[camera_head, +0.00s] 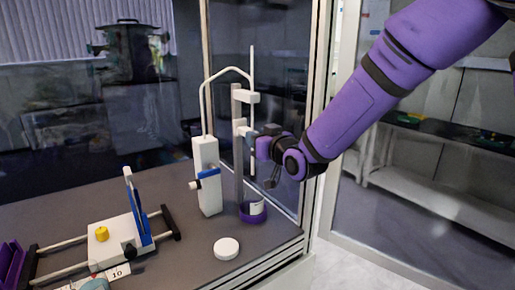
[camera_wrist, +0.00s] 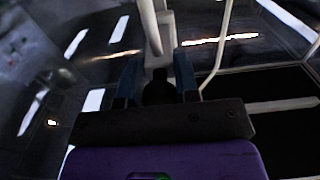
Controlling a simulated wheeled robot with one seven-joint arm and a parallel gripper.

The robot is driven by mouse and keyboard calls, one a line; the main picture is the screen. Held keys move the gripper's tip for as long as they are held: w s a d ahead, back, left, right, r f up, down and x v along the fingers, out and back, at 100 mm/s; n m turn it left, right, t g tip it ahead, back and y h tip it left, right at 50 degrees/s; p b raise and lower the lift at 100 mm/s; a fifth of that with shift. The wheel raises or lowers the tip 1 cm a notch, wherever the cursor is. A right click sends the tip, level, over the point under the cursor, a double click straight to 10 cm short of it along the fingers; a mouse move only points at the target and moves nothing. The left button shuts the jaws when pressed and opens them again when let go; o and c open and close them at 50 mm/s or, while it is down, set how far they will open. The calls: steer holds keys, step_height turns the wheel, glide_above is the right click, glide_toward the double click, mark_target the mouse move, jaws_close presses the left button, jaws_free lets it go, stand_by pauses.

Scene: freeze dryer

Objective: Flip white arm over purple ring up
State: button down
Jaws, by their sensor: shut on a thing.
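A grey post (camera_head: 238,145) with white clamp parts stands on the bench. The white arm (camera_head: 246,131) projects from it, above the purple ring (camera_head: 252,212) at the foot, where a white-labelled vial stands. A thin white rod runs upright beside the post. My gripper (camera_head: 258,147) is at the post, level with the white arm. In the wrist view, the blue fingers of my gripper (camera_wrist: 157,80) are closed around the white arm (camera_wrist: 158,50), with a dark part between them. The exact contact is hard to see.
A white unit (camera_head: 207,175) with a bent tube stands left of the post. A round white lid (camera_head: 226,248) lies in front. A blue-and-white slide device (camera_head: 120,240) is at the left. Glass panels and a metal frame (camera_head: 318,110) stand close behind and right.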

steer(key=shift+r, duration=0.3)
steer(key=c, duration=1)
jaws_free()
steer(key=shift+o, duration=0.7)
steer(key=shift+f, duration=0.1)
steer(key=v, duration=1)
steer(key=shift+s+d, duration=0.25)
steer(key=shift+s, duration=0.1)
